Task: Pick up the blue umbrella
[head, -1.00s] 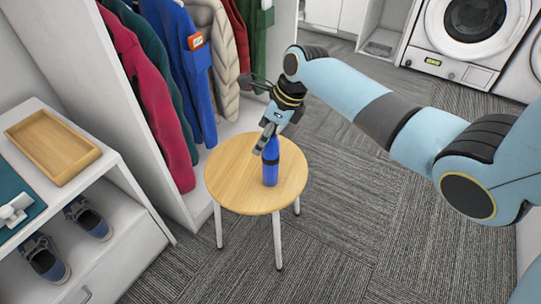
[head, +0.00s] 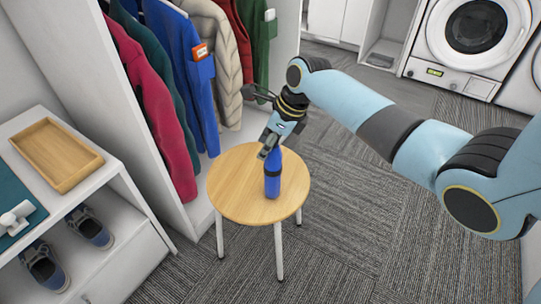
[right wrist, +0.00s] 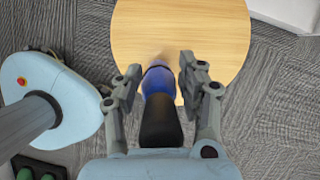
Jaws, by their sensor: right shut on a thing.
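The blue umbrella (head: 272,182), folded, stands upright on the round wooden stool (head: 235,197). My right gripper (head: 269,148) comes down on its upper end and is shut on it. In the right wrist view the umbrella (right wrist: 158,80) lies between the two fingers (right wrist: 158,78), its dark handle toward my palm and its blue part over the stool top. The fingers hide part of the upper end in the head view. I cannot see a gap between the umbrella's foot and the stool. My left gripper is in neither view.
Behind the stool is an open wardrobe with hanging coats, including a blue coat (head: 180,60) and a red one (head: 160,110). At left a white shelf unit holds a wooden tray (head: 58,148) and shoes (head: 90,226). A washing machine (head: 475,45) stands at the back right. The stool top around the umbrella is clear.

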